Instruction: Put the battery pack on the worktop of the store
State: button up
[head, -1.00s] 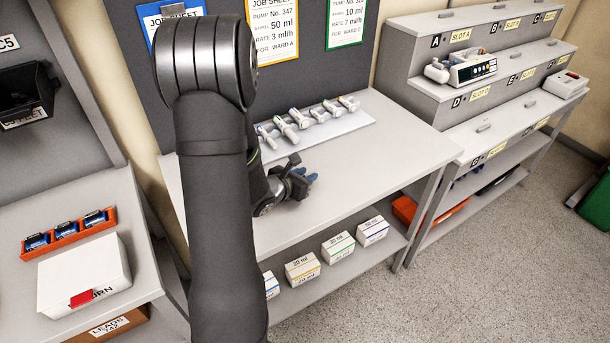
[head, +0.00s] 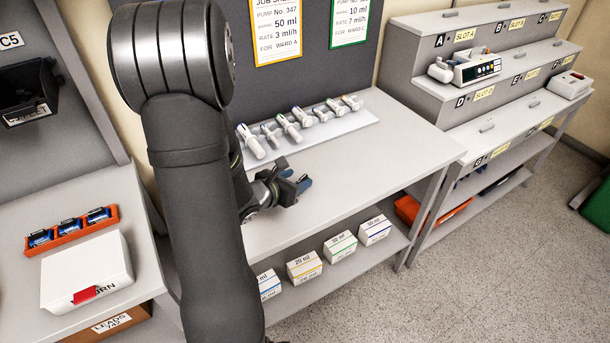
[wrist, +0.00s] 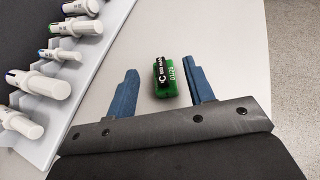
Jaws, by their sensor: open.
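The battery pack (wrist: 165,76), green with a black label side, lies on the pale worktop in the wrist view. It sits between the two blue fingers of my gripper (wrist: 161,84), with clear gaps on both sides. My gripper is open and empty. In the head view my gripper (head: 303,184) is low over the middle worktop (head: 340,170), in front of the syringe rack. I cannot make out the battery pack in the head view; my gripper and arm hide that spot. I cannot tell the exact height of the fingers above the worktop.
A rack (head: 340,125) of several white syringes stands behind my gripper, close to the left finger in the wrist view. At left are an orange tray (head: 72,230) of blue cells and a white box (head: 86,268). The worktop's right side is clear.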

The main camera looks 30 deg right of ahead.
jog(key=v, duration=0.5)
jog(key=shift+a, duration=0.1)
jog(key=shift+s+a+r, duration=0.15)
jog(key=shift+a, duration=0.1)
jog(key=shift+c, duration=1.3)
send_near(304, 177)
jog(key=x, duration=0.5)
jog(key=shift+w+d+r, duration=0.1)
jog(key=shift+w+d, duration=0.2)
jog(key=shift+f+x, duration=0.1)
jog(key=shift+x, duration=1.25)
jog(key=shift+f+x, duration=0.15)
jog(key=shift+x, duration=1.15)
jog(key=shift+s, duration=0.15)
jog(key=shift+a, duration=0.1)
jog(key=shift+c, duration=0.3)
grip_shut()
